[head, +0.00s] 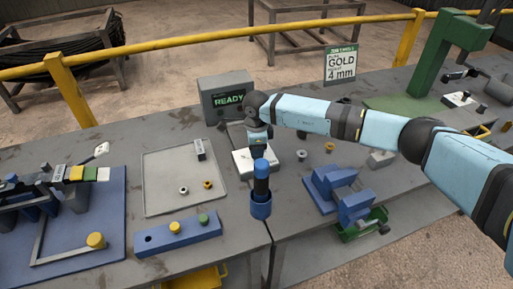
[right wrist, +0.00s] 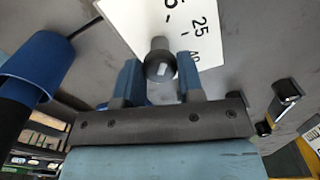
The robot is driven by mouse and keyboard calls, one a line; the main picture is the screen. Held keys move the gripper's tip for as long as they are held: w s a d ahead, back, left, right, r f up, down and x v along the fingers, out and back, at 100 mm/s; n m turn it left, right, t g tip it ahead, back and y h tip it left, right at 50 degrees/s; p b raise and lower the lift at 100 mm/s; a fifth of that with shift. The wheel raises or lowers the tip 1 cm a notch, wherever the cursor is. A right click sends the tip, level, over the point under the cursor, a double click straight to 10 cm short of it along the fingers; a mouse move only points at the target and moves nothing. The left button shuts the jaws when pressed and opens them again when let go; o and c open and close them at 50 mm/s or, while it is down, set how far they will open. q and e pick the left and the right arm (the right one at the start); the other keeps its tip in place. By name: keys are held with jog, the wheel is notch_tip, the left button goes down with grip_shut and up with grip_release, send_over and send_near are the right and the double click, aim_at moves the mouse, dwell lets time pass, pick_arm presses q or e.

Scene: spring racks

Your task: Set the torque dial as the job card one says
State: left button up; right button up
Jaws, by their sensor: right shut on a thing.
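The torque dial's white plate (head: 239,163) is on the bench at the centre of the head view, partly hidden by my right gripper (head: 258,140). In the right wrist view the dark round knob (right wrist: 159,60), with a small light mark, stands between the fingers of my right gripper (right wrist: 160,80), which is shut on it. The white plate (right wrist: 205,30) shows "25" and part of other numbers; the full scale and exact setting cannot be read. The job card (head: 341,65) stands at the back and reads "GOLD" and "4 mm"; its top line is too small to read surely. My left gripper is not in view.
A grey display box (head: 226,97) reads "READY". A blue holder (head: 261,208) with a dark, blue-topped tool stands close in front of the dial. A grey tray (head: 165,165), a blue block (head: 178,234) and blue fixtures (head: 330,188) lie around. A green press (head: 445,50) stands right.

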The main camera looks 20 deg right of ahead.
jog(key=shift+m, duration=0.8)
jog(key=shift+m+b, duration=0.5)
jog(key=shift+m, duration=0.7)
jog(key=m, duration=0.2)
jog(key=shift+m, duration=0.3)
jog(key=m, duration=0.3)
jog(key=shift+m+b, duration=0.3)
jog(key=shift+m, duration=0.1)
jog(key=m, duration=0.4)
jog(key=shift+r, duration=0.1)
jog(key=m, duration=0.5)
jog(key=shift+m+p, duration=0.3)
jog(key=shift+p, duration=0.05)
jog(key=shift+w, duration=0.1)
jog(key=o, duration=0.9)
